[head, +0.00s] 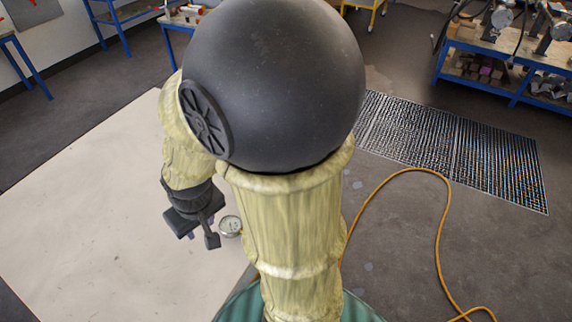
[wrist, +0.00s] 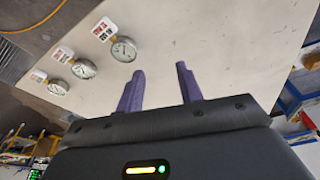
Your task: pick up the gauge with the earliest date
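Three round gauges with white dials lie in a row on a pale flat surface in the wrist view: a near gauge (wrist: 124,49), a middle gauge (wrist: 84,68) and a far gauge (wrist: 58,87). Each has a white tag with red and dark print beside it, as on the near gauge's tag (wrist: 105,29); the dates are too small to read. My gripper (wrist: 160,70) has two purple fingers, apart and with nothing between them. The gauges lie left of the fingers in that view. In the head view, one gauge (head: 230,226) shows beside my gripper (head: 205,228); my arm hides the others.
The pale surface (head: 90,190) is otherwise bare on the left. A yellow cable (head: 440,225) curves over the grey floor on the right, near a dark grating (head: 460,150). Blue-framed benches, including a loaded one (head: 510,75), stand at the back.

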